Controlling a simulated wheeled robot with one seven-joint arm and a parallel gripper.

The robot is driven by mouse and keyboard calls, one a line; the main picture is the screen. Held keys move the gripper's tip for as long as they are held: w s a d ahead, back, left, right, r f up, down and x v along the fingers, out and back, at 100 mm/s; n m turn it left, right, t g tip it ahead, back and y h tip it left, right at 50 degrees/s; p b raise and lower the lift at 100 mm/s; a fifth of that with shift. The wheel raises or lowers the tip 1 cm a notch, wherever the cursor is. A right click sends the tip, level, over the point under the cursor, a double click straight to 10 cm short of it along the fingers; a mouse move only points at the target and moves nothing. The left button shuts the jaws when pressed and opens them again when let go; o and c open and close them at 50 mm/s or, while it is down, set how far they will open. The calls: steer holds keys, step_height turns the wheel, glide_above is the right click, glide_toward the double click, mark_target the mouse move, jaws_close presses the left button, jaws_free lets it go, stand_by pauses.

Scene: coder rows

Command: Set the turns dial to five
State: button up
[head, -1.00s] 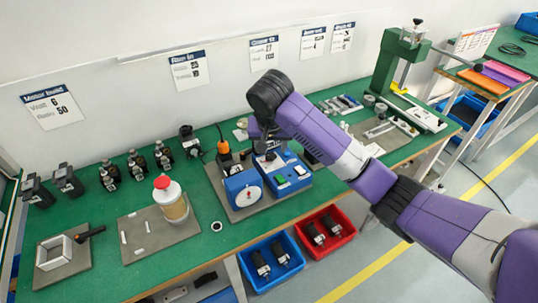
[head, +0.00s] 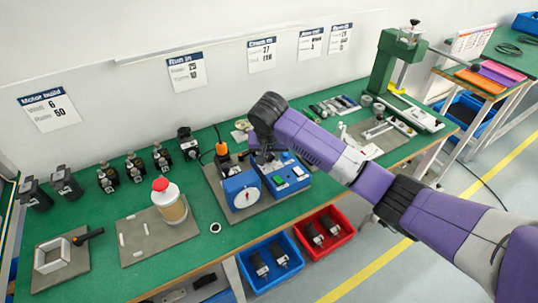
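A blue machine (head: 279,186) stands on a grey mat on the green bench, with small buttons on its top. At its left front is a blue unit with a round white dial face (head: 244,199) and a small red mark on it. I cannot read the dial's numbers. My gripper (head: 262,158) points down just behind and above the blue machine, behind the dial face in the picture. It is dark and small here, and my arm hides part of the machine's back. I cannot tell whether its fingers are open or touch anything.
A white bottle with a red cap (head: 168,199) stands on a grey mat to the left. An orange-tipped tool (head: 222,149) stands behind the machine. A green press (head: 398,62) is at the back right. Blue (head: 270,262) and red (head: 325,232) bins sit below the bench's front edge.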

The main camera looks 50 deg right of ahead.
jaws_close()
